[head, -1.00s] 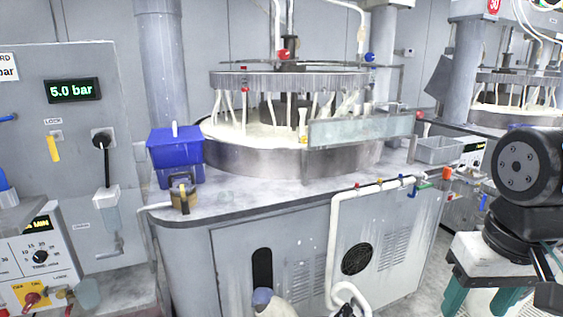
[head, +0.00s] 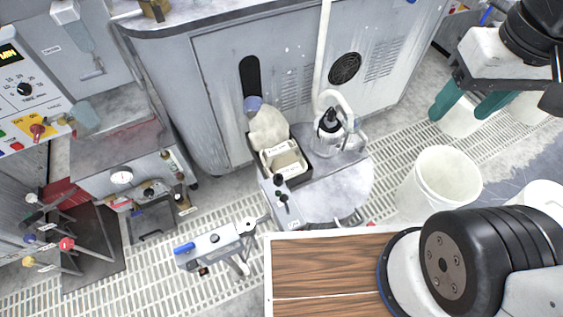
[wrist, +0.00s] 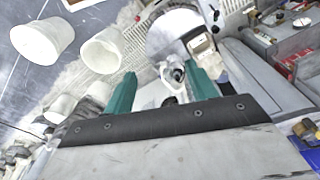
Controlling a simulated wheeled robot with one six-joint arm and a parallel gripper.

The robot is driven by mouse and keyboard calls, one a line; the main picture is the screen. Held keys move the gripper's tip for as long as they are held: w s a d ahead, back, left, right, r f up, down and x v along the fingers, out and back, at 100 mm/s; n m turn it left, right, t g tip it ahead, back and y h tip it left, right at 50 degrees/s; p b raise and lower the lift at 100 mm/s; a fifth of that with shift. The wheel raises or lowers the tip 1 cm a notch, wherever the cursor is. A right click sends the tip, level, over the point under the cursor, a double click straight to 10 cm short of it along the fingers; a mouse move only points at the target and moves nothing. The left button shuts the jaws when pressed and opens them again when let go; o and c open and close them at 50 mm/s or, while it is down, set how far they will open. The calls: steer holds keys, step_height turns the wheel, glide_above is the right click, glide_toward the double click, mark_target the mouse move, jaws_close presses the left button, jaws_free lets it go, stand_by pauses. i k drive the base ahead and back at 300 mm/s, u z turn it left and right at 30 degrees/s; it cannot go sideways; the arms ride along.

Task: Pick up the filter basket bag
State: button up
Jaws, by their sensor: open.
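An off-white cloth bag (head: 268,128), which looks like the filter basket bag, hangs under a blue-grey collar (head: 253,104) at the grey cabinet's front. Its lower end meets a dark tray holding a cream rectangular basket (head: 284,160). The basket also shows in the wrist view (wrist: 201,44); the bag is hard to make out there. My gripper (head: 468,108), with teal fingers, is open and empty at the upper right, well apart from the bag. In the wrist view my gripper (wrist: 162,75) points down toward the floor-level equipment.
A clear jar with a black top (head: 328,128) stands right of the bag, beside a white hose. A round grey plate (head: 338,190) is in front. White buckets (head: 440,182) stand to the right. A wood-topped surface (head: 325,270) fills the lower middle.

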mark_target(286, 160)
steer(key=u, duration=0.05)
steer(key=k, duration=0.5)
steer(key=z, duration=1.65)
steer(key=k, duration=0.9)
steer(key=u, duration=1.6)
steer(key=i, duration=1)
